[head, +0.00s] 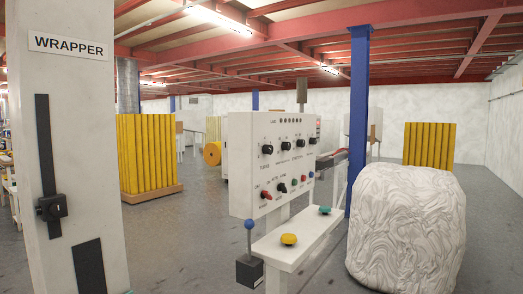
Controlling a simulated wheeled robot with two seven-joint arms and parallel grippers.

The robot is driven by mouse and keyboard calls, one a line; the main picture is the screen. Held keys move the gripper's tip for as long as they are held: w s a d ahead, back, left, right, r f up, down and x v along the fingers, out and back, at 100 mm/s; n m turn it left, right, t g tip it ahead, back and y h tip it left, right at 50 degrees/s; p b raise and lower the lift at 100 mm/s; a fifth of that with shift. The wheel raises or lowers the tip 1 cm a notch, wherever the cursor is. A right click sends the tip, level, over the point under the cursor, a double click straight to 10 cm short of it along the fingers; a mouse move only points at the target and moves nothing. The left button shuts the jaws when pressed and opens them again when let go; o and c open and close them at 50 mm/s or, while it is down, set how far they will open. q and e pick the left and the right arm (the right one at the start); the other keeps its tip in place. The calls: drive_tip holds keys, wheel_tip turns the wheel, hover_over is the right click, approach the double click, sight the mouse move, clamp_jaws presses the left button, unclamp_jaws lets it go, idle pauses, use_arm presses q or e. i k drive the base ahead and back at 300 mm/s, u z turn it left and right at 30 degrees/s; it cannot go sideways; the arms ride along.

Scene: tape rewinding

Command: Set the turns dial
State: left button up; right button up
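The white control panel (245,165) stands upright in the middle of the head view, turned slightly to the right. Its upper row holds several black dials. The leftmost black dial (267,149) has a label below it that seems to read TURNS, though the print is small. I cannot make out the dial's setting. Another black dial (285,146) sits just right of it. Neither of my grippers shows in this view.
Below the dials are a red knob (265,195), a black switch (282,187) and small coloured buttons. A wrapped bale (407,230) stands right; a WRAPPER column (75,150) stands left.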

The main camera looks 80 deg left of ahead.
sight(267, 149)
drive_tip(key=u, duration=0.95)
drive_tip(key=i, duration=0.5)
drive_tip(key=u, duration=0.4)
